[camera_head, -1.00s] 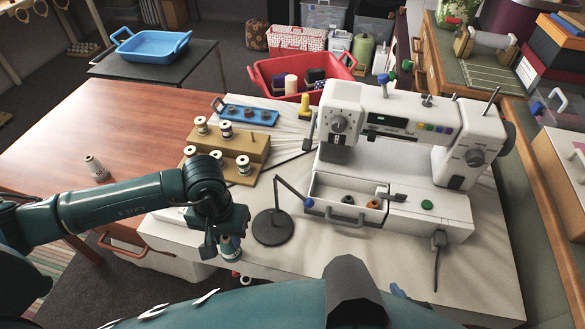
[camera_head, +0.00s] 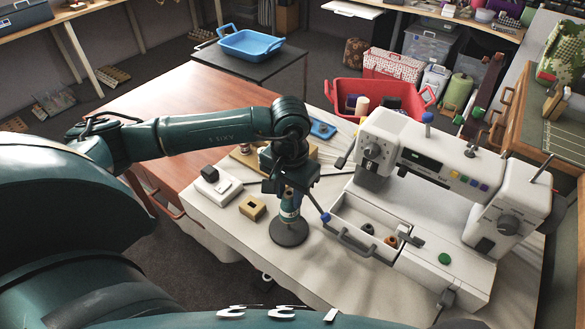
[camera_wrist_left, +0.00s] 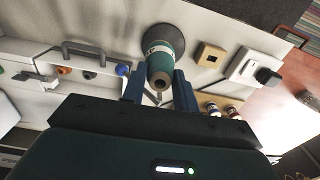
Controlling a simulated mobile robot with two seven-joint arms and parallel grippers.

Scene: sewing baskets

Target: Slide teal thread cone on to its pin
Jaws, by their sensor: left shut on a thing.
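The teal thread cone (camera_head: 290,204) is held in my left gripper (camera_head: 289,190), low over the round black base (camera_head: 289,234) of the thread stand. In the left wrist view the gripper's fingers (camera_wrist_left: 160,90) are closed on both sides of the cone (camera_wrist_left: 166,62), which has a pale label band and its narrow open end towards the camera. The black base (camera_wrist_left: 152,36) shows behind it. The pin is hidden, so I cannot tell whether the cone is around it. My right gripper is not in view.
The white sewing machine (camera_head: 440,165) stands close on the right, with an open drawer (camera_head: 345,238) beside the stand. A tan block (camera_head: 252,208) and a white box (camera_head: 217,188) lie to the left. A red basket (camera_head: 378,90) is behind.

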